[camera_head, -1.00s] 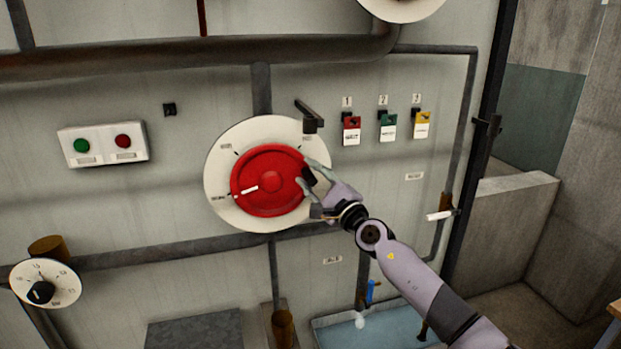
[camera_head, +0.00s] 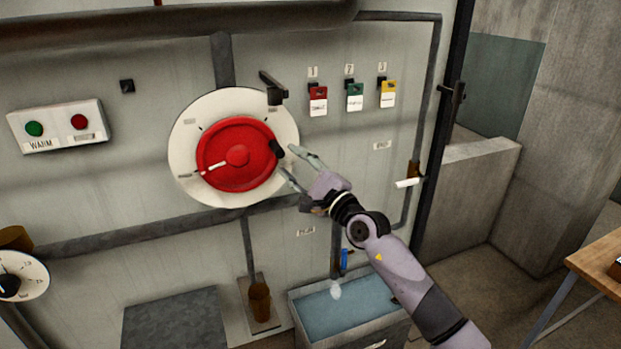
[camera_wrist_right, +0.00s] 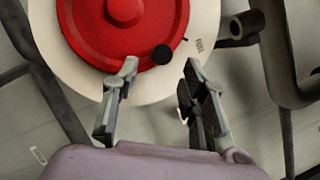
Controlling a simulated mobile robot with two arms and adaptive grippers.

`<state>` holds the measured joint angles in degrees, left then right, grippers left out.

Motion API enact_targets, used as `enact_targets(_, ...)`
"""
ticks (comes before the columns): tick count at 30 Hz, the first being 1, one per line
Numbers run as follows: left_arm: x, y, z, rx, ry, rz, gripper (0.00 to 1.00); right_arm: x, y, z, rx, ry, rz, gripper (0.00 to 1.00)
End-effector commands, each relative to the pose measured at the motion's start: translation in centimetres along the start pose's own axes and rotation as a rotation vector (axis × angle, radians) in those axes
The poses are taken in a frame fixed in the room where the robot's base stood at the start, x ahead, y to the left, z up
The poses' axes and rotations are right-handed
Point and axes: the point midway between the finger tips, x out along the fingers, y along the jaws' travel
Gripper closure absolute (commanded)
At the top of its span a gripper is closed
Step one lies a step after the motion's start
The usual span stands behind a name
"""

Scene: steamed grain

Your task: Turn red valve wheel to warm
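The red valve wheel (camera_head: 220,150) is mounted on a round cream dial plate (camera_head: 187,115) on the grey wall panel. A white pointer mark on the wheel points to the lower left of the dial, near a small label. A black knob (camera_head: 276,148) sits at the wheel's right rim. My right gripper (camera_head: 302,170) is open and empty, just right of the wheel. In the right wrist view, the open fingers (camera_wrist_right: 158,85) are spread below the red wheel (camera_wrist_right: 95,40) and its black knob (camera_wrist_right: 162,54), apart from the knob. My left gripper is not in view.
A black bracket (camera_head: 274,88) juts out at the dial's upper right. Three coloured tags hang further right, the red one (camera_head: 318,100) nearest. A button box (camera_head: 58,125) is at left. A pipe (camera_head: 130,233) runs below the dial, and a water basin (camera_head: 345,308) stands underneath.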

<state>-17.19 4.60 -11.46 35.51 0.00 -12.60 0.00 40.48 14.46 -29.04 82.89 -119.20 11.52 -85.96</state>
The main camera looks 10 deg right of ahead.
Motion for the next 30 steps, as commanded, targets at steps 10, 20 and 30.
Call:
enact_targets(10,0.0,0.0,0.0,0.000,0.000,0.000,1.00,-5.2,-0.1,0.1,-0.001,-0.002,-0.002,0.60)
enact_targets(20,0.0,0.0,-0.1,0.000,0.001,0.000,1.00,-5.6,-0.1,0.1,-0.001,-0.003,-0.002,0.60)
enact_targets(30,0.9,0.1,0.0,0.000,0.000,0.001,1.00,-8.2,7.6,-7.2,0.516,0.116,0.015,0.60)
